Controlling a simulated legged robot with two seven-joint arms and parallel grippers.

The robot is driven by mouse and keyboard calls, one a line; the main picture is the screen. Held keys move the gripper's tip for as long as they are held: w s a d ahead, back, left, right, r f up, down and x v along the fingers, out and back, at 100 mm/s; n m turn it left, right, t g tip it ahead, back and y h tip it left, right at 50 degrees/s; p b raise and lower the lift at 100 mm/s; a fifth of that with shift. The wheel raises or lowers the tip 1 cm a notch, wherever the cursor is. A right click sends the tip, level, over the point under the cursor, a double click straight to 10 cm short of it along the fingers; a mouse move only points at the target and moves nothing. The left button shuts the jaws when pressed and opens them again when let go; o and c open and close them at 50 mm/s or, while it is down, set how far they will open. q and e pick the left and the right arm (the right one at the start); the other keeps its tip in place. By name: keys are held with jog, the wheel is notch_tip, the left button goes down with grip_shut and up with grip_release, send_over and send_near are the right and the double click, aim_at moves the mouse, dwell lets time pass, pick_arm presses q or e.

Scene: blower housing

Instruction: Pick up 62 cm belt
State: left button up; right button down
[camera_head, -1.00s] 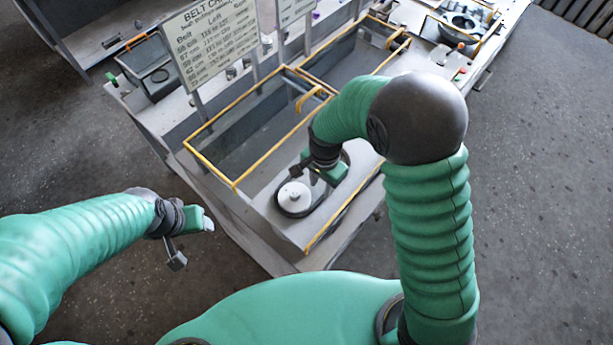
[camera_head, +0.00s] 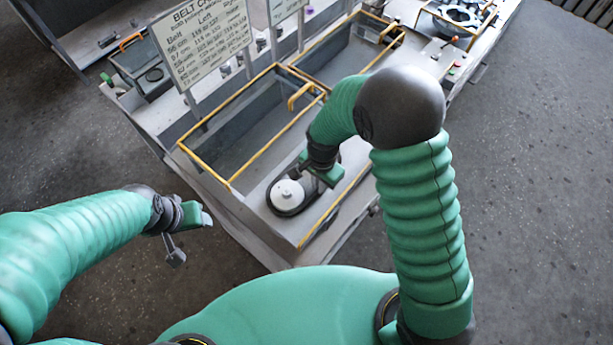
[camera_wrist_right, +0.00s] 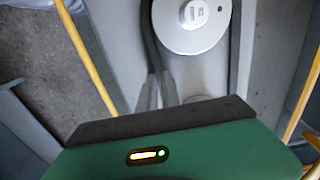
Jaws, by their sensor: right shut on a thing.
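The dark belt (camera_wrist_right: 235,50) is a loop lying around a white round pulley (camera_head: 286,194) in the front bay of the bench. In the right wrist view the belt runs down both sides of the pulley (camera_wrist_right: 192,22). My right gripper (camera_wrist_right: 157,92) is shut on the belt's left strand, beside the pulley. In the head view the right gripper (camera_head: 306,170) is just behind the pulley, and its fingers are partly hidden by its own body. My left gripper (camera_head: 192,232) is open and empty, over the floor left of the bench.
Yellow-railed bins (camera_head: 240,125) stand behind the pulley bay. A yellow rail (camera_head: 335,210) edges the bay at its right. A belt chart board (camera_head: 200,40) stands at the back left. More equipment (camera_head: 455,15) is at the far right. The floor around is clear.

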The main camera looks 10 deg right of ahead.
jog(key=shift+d, duration=0.25)
jog(key=shift+d+r, duration=0.15)
jog(key=shift+r, duration=0.2)
pick_arm(q)
jog(key=r+p, duration=0.1)
jog(key=d+r+p, duration=0.1)
jog(key=shift+r+p, duration=0.3)
jog(key=shift+r, duration=0.1)
pick_arm(e)
notch_tip(320, 180, up, 14)
jog(key=shift+r, duration=0.15)
pick_arm(q)
jog(key=shift+a, duration=0.2)
pick_arm(e)
jog(key=shift+a, duration=0.3)
